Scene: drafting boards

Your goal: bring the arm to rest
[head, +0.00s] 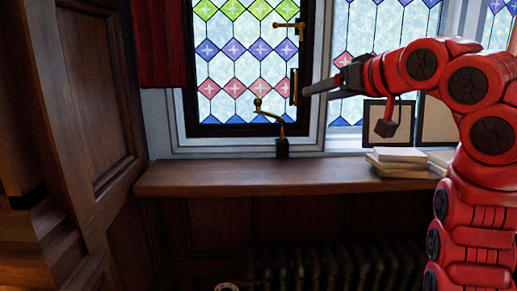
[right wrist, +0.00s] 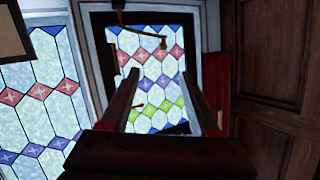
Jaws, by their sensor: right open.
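My right arm, red with dark joint discs, comes in from the right in the head view. Its right gripper (head: 322,88) is stretched out level to the left in front of the window, with its tips near a brass upright handle (head: 293,87). I cannot tell whether they touch. In the right wrist view the right gripper (right wrist: 161,78) has its two fingers apart, with only the window's coloured panes seen between them. It holds nothing. My left gripper is in neither view.
The leaded window (head: 247,60) has a brass latch (head: 289,26) and a curved brass lever (head: 268,114). A radiator (head: 335,268) is below; wood panelling (head: 90,90) is at left.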

